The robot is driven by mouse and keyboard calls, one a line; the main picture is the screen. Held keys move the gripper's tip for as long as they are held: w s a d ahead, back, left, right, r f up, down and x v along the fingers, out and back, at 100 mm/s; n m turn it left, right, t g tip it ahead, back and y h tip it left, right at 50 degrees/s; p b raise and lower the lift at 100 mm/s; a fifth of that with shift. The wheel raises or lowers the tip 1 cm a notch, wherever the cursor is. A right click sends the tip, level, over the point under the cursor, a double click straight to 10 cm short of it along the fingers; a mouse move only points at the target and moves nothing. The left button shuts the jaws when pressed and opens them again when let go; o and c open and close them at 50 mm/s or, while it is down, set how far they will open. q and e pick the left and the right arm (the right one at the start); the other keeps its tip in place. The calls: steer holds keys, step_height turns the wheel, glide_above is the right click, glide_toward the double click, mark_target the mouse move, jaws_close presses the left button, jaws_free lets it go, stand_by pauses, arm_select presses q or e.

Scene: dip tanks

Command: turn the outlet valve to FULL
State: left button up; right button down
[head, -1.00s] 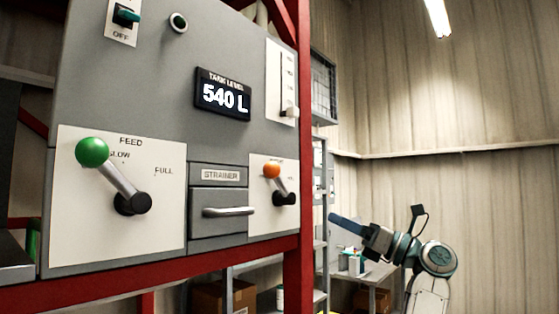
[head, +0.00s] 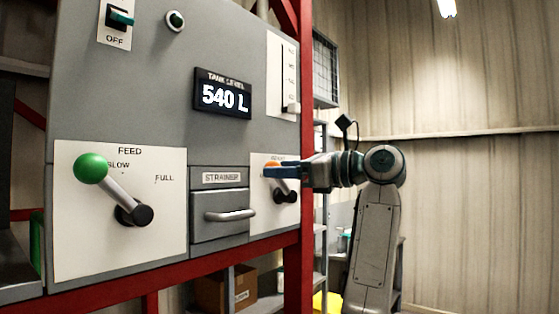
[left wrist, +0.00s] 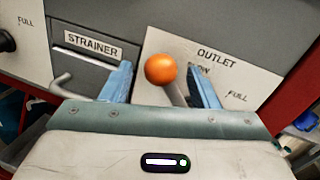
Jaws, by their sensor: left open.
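The outlet valve is a lever with an orange ball knob (left wrist: 160,69) on a white OUTLET plate (left wrist: 225,62). The lever points toward the partly hidden "OW" mark, away from FULL. My left gripper (left wrist: 161,84) is open, with one blue finger on each side of the lever; the knob shows between them. I cannot tell if either finger touches it. In the head view, the left gripper (head: 272,171) reaches the outlet plate from the right, and its blue fingers partly cover the orange knob (head: 271,163). The lever's black hub (head: 285,196) shows below. My right gripper is not in view.
A strainer drawer (head: 218,205) with a protruding bar handle sits left of the outlet plate. Further left is the feed lever with a green knob (head: 91,168), at SLOW. The display (head: 223,94) reads 540 L. A red post (head: 305,260) stands at the panel's right edge.

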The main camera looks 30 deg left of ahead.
arm_select(q)
steer(key=shift+a, duration=0.65)
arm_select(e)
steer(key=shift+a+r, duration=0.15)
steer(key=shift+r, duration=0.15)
